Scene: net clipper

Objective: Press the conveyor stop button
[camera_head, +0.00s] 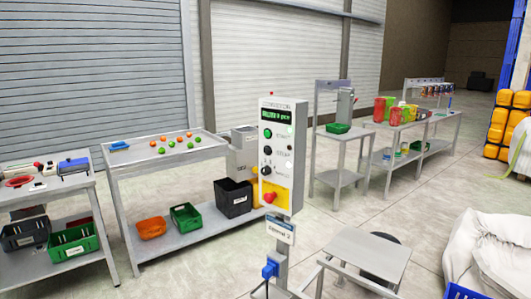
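A tall white control box (281,170) stands on a grey post near the middle of the head camera view. Its front has a green-lit display (277,117), a green button (268,133), a black button (267,150) and a dark rotary knob (266,170). A large red mushroom button (270,197) sits on a yellow panel at the bottom of the box. The labels are too small to read surely, so I cannot tell which control is marked as the conveyor stop. Neither of my grippers shows in this view.
A small grey stand (370,245) is right of the post, with a white sack (490,250) farther right. A workbench (150,157) with several coloured balls is behind on the left. Other benches (350,133) stand at the back right. Some concrete floor is open between them.

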